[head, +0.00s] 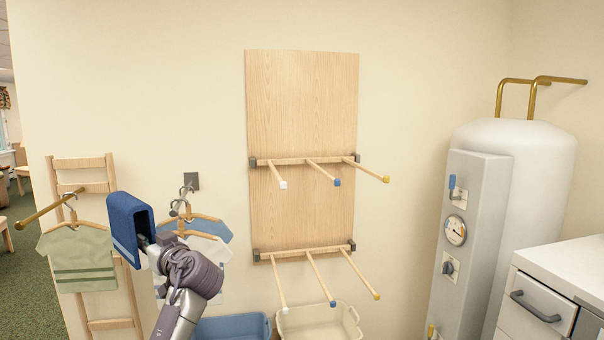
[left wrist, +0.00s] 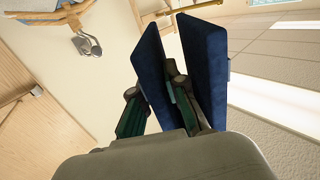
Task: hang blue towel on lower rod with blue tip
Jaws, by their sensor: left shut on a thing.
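The blue towel (head: 124,222) is folded over, with a pale stripe near its lower edge. My left gripper (head: 150,245) is shut on it and holds it up in the air, left of the rack. In the left wrist view the towel (left wrist: 150,75) hangs as two panels around the fingers of my left gripper (left wrist: 170,92). The lower rod with the blue tip (head: 320,280) is the middle one of three on the wooden board's lower bar. It looks bare. My right gripper is not in view.
An upper bar (head: 305,161) carries three rods with white, blue and yellow tips. Hangers with shirts (head: 205,230) hang behind my left arm. A blue bin (head: 235,327) and a cream bin (head: 320,322) stand below. A white tank (head: 525,180) and drawers (head: 540,300) are at right.

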